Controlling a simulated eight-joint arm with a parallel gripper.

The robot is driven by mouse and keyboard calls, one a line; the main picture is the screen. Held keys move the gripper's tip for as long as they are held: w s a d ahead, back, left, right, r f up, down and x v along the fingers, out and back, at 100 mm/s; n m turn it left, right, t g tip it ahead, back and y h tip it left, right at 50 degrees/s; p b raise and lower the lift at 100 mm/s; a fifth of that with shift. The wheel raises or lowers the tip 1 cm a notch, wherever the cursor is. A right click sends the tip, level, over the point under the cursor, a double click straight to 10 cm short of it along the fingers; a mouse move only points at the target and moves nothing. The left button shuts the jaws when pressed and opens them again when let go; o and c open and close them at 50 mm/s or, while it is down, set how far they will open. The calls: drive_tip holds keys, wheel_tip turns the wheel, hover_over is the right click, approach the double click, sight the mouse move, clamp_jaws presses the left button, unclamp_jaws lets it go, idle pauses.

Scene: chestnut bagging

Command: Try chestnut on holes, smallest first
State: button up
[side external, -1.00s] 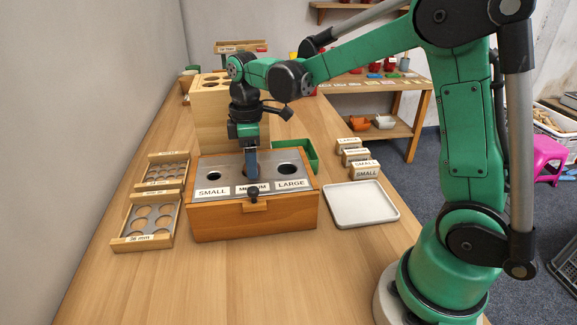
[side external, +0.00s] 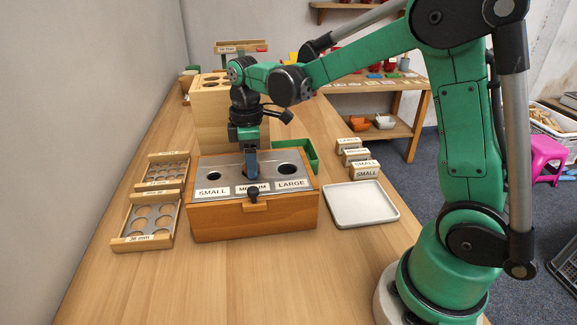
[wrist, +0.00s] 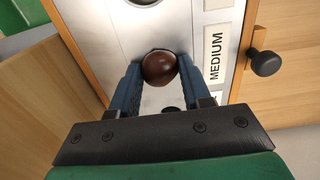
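The chestnut (wrist: 159,68) is dark brown and round, and sits between my fingertips in the wrist view. My gripper (side external: 251,175) points down at the middle hole of the metal-topped wooden box (side external: 252,222). In the wrist view my gripper (wrist: 159,76) has its blue fingers closed against both sides of the chestnut. The chestnut is over or at the mouth of the medium hole, beside the MEDIUM label (wrist: 215,55); how deep it sits cannot be told. The small hole (side external: 214,176) and large hole (side external: 287,169) show dark and open on either side.
A white tray (side external: 361,216) lies right of the box, with labelled wooden blocks (side external: 366,170) behind it. A green tray (side external: 312,158) stands behind the box. Two hole gauges (side external: 126,243) (side external: 150,181) lie left. A taller wooden box (side external: 208,123) stands behind. The front table is clear.

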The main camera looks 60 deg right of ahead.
drive_tip(key=shift+c, duration=0.5)
drive_tip(key=shift+r, duration=2.5)
drive_tip(key=s+d+r+n+h, duration=0.2)
drive_tip(key=s+d+r+h, duration=0.1)
drive_tip(key=s+d, duration=0.15)
drive_tip(key=shift+g, duration=0.3)
drive_tip(key=shift+s+a+f, duration=0.1)
drive_tip(key=shift+f, duration=1.25)
drive_tip(key=shift+s+a+f, duration=0.1)
drive_tip(key=shift+f, duration=1.25)
drive_tip(key=shift+f, duration=0.6)
drive_tip(key=o, duration=1.3)
